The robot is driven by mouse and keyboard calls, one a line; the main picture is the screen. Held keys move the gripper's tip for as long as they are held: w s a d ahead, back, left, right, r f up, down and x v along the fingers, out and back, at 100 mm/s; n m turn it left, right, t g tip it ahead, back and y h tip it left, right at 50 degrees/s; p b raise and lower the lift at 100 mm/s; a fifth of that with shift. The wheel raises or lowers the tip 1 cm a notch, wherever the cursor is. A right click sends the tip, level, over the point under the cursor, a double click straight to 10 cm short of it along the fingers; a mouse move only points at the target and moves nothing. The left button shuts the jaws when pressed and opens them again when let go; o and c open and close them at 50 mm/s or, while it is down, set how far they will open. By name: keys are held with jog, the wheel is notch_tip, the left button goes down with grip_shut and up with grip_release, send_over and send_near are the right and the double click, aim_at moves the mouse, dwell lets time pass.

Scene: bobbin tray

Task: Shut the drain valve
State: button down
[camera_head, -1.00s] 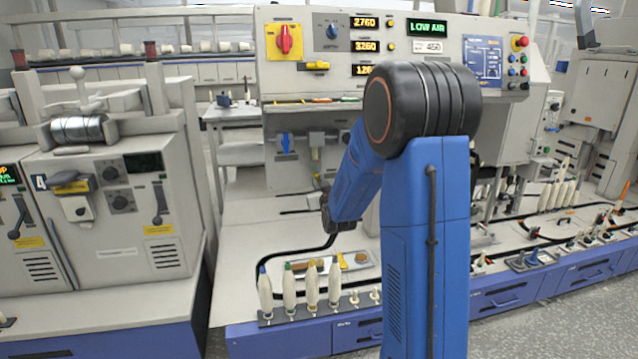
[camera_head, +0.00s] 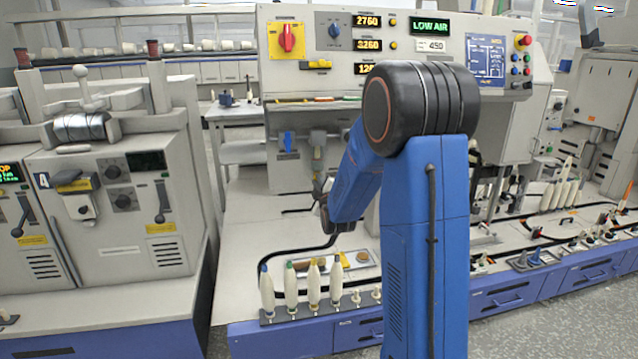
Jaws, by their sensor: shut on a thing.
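A grey air unit (camera_head: 318,137) hangs below the control panel, with a small yellow part (camera_head: 317,154) under it. Below it, my gripper (camera_head: 321,184) shows small at the end of my blue arm, by the lower end of this unit. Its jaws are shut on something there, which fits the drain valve. The valve itself is hidden by my gripper and wrist, so its handle angle cannot be told.
A shallow tray (camera_head: 362,259) with brown and yellow items lies on the bench under my forearm. Several white bobbins (camera_head: 290,287) stand along the front edge. A black cable (camera_head: 290,252) curves over the bench. A grey machine (camera_head: 110,205) stands left.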

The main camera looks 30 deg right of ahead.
jog(key=n, duration=0.5)
jog(key=shift+f, duration=0.3)
jog(key=shift+a, duration=0.1)
dwell(0.3)
jog(key=c, duration=1.8)
grip_release()
